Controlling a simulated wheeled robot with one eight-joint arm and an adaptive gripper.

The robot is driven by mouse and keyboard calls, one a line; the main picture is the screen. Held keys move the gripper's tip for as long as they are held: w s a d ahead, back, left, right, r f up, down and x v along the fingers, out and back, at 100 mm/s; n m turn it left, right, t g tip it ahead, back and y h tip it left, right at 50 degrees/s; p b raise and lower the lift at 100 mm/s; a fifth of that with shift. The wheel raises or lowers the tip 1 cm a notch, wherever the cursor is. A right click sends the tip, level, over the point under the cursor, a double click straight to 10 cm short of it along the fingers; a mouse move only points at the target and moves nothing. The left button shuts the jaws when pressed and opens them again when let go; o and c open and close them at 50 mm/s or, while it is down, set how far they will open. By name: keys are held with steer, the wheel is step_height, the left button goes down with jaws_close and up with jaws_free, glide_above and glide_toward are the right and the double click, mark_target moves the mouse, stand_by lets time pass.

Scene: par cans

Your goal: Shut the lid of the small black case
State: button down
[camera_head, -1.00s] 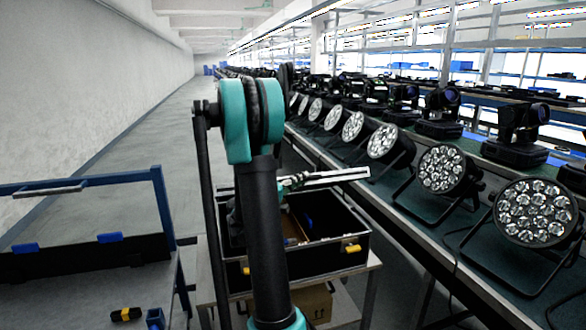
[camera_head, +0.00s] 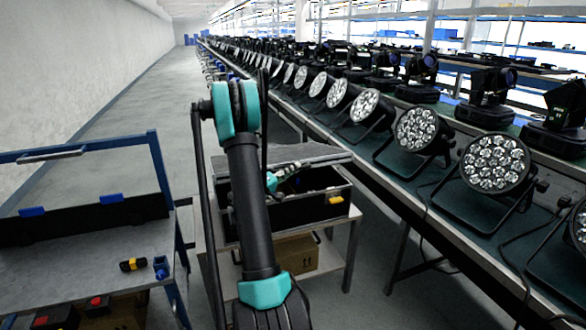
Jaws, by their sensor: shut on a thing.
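The small black case (camera_head: 318,207) stands on a low bench, with a yellow latch (camera_head: 336,200) on its front. Its lid (camera_head: 325,159) is tilted partly down over the box. I see the lid's grey upper face, and a dark gap shows between its near edge and the case. My gripper (camera_head: 298,168) is at the left-middle of the lid and appears shut on its edge. The fingertips are small and hard to make out. My arm hides the left part of the case.
The case's bench (camera_head: 344,237) carries a cardboard box (camera_head: 296,256) on its lower shelf. A workbench (camera_head: 75,275) with a blue frame stands at the left. A long table of par cans (camera_head: 494,163) runs along the right. The aisle floor (camera_head: 150,110) behind is clear.

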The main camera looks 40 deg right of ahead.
stand_by(0.3)
steer(key=c, duration=1.5)
jaws_free()
step_height(320, 180, up, 10)
steer(key=shift+f, duration=0.1)
steer(key=shift+a, duration=0.15)
steer(key=shift+s+a+f, duration=0.2)
steer(key=shift+a+f, duration=0.4)
steer(key=shift+a, duration=2.65)
steer(key=shift+s+a+f, duration=0.25)
steer(key=shift+a+f, duration=0.4)
steer(key=shift+a, duration=2.55)
steer(key=shift+s+a+f, duration=0.2)
steer(key=shift+a+f, duration=0.4)
steer(key=shift+a, duration=2.65)
steer(key=shift+c, duration=0.3)
